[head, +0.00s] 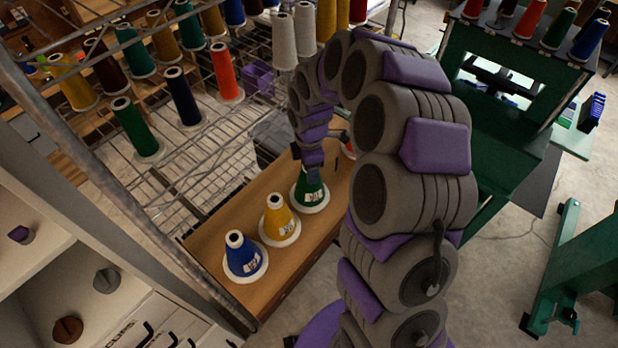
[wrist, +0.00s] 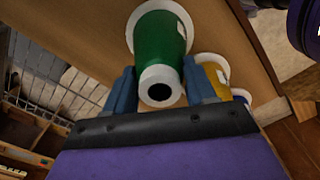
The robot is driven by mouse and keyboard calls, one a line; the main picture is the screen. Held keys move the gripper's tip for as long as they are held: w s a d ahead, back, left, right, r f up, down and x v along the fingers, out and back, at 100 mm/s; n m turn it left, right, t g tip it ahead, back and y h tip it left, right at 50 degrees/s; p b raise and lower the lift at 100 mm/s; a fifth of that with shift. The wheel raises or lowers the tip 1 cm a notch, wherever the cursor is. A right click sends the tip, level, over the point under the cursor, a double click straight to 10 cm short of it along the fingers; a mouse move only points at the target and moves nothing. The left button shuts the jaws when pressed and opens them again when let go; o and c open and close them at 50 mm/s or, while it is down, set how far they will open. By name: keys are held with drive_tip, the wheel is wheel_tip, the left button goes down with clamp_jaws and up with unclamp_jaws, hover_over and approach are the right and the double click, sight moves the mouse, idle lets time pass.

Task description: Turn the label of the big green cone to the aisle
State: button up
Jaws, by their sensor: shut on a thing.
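The big green cone (head: 311,190) stands upright on the wooden bench, in the row with a yellow and a blue cone. In the head view its white label (head: 313,195) shows on the side toward the camera. In the wrist view the green cone (wrist: 160,45) lies between the two blue fingers, its white open tip toward me, with a pale label edge (wrist: 181,14) at its upper right. My gripper (wrist: 161,88) is shut on the cone near its tip. In the head view my gripper (head: 312,172) comes down on the cone's top and hides it.
A yellow cone (head: 278,218) and a blue cone (head: 242,257) stand beside it on the bench (head: 215,232). A wire rack (head: 185,160) with several thread cones is behind. Green machinery (head: 480,140) stands right. A white shelf unit (head: 60,262) is at left.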

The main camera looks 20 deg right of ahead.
drive_tip(key=n+p, duration=0.4)
drive_tip(key=n, duration=0.2)
drive_tip(key=shift+f, duration=0.2)
idle(0.8)
drive_tip(key=o, duration=1.1)
wheel_tip(320, 180, up, 17)
drive_tip(key=shift+r+b, duration=0.15)
drive_tip(key=shift+b, duration=0.5)
drive_tip(key=s+f+m+b, duration=0.5)
drive_tip(key=s+m, duration=0.3)
drive_tip(key=s, duration=0.3)
drive_tip(key=s+f+m+g+b, duration=0.1)
drive_tip(key=s+f+m+b, duration=0.4)
drive_tip(key=s+m, duration=0.3)
drive_tip(key=s+f+m+b, duration=0.5)
drive_tip(key=s+m+b, duration=0.2)
drive_tip(key=s, duration=0.8)
drive_tip(key=shift+s+f+m+g, duration=0.15)
drive_tip(key=shift+f+m+g, duration=0.25)
drive_tip(key=shift+m, duration=0.1)
